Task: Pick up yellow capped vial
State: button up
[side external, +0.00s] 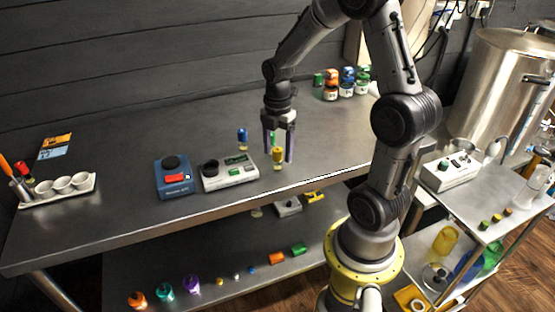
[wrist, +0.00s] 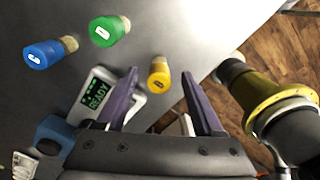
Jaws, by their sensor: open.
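The yellow capped vial (side external: 278,157) stands upright on the grey bench near its front edge. In the wrist view the yellow capped vial (wrist: 159,74) shows between the two purple fingers, a little beyond their tips. My gripper (side external: 278,157) points down over the vial, its fingers open and empty; in the wrist view my gripper (wrist: 160,75) has its fingers spread apart. A blue capped vial (side external: 242,138) stands to the left, and it also shows in the wrist view (wrist: 44,55). A green capped vial (wrist: 108,31) stands behind, mostly hidden by a finger in the side view.
A white device (side external: 230,173) with a green display and a blue device (side external: 173,178) stand left of the vials. A white tray (side external: 85,186) with cups is at far left. Several jars (side external: 348,85) stand at the back. The bench right of the gripper is clear.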

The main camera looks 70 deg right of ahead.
aim_at(277, 159)
jog(key=shift+f, duration=1.75)
jog(key=shift+w, duration=0.1)
grip_shut()
